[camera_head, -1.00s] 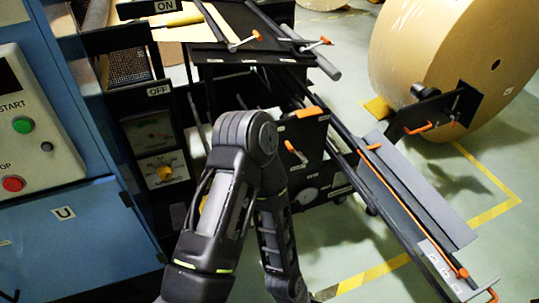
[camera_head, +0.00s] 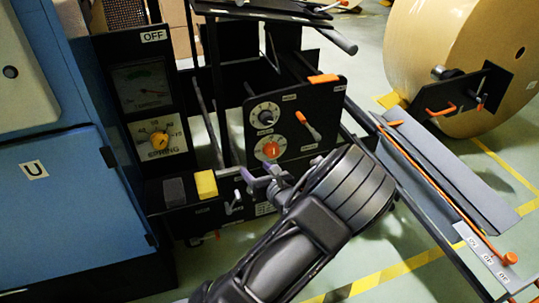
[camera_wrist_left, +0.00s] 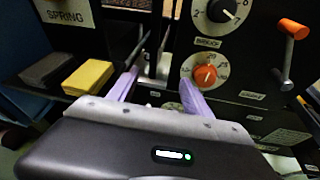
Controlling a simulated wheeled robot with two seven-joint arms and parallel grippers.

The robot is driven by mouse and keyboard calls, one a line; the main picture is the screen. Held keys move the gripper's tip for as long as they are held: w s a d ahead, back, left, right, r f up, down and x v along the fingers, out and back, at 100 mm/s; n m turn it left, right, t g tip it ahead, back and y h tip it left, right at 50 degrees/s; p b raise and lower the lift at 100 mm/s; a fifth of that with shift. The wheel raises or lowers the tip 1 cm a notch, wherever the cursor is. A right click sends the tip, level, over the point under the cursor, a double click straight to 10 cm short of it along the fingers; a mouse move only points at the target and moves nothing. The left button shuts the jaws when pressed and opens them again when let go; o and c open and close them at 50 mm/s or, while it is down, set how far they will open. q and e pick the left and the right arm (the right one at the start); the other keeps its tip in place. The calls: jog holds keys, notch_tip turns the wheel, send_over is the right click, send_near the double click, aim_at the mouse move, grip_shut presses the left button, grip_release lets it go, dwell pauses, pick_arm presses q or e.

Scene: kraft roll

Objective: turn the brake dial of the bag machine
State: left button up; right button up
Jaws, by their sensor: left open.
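The black panel of the bag machine (camera_head: 318,148) carries a red-orange dial (camera_head: 270,149) on a white scale and a black dial (camera_head: 265,115) above it. Their small labels are too blurred to tell which one says brake. In the left wrist view the red-orange dial (camera_wrist_left: 206,76) is near the right fingertip and the black dial (camera_wrist_left: 219,10) is at the top. My left gripper (camera_head: 266,176) has its purple fingers apart, with nothing held, just below the red-orange dial. In the left wrist view, the left gripper (camera_wrist_left: 158,88) points left of that dial. My right gripper is not in view.
An orange-tipped lever (camera_head: 307,124) stands right of the dials. A yellow block (camera_head: 206,184) and a dark block (camera_head: 174,190) sit left of the gripper. A large kraft roll (camera_head: 470,50) stands at back right.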

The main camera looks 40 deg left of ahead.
aim_at(268, 121)
pick_arm(q)
jog(key=w+d+r+m+t, duration=0.2)
jog(key=w+r+m+t, duration=0.1)
jog(key=w+r+t, duration=0.2)
notch_tip(268, 121, up, 3)
jog(key=shift+w+r+m+y+b, duration=0.15)
jog(key=shift+w+m+y+b, duration=0.25)
jog(key=shift+w, duration=0.55)
pick_arm(e)
notch_tip(268, 121, down, 2)
pick_arm(q)
jog(key=b+x, duration=0.2)
jog(key=x, duration=0.5)
jog(key=shift+d+f, duration=0.1)
jog(key=shift+f, duration=0.1)
jog(key=shift+w+a, duration=0.25)
jog(key=shift+a, duration=0.1)
pick_arm(e)
jog(key=shift+w+d+f, duration=0.1)
jog(key=shift+f, duration=0.85)
pick_arm(q)
jog(key=shift+c, duration=0.4)
grip_shut()
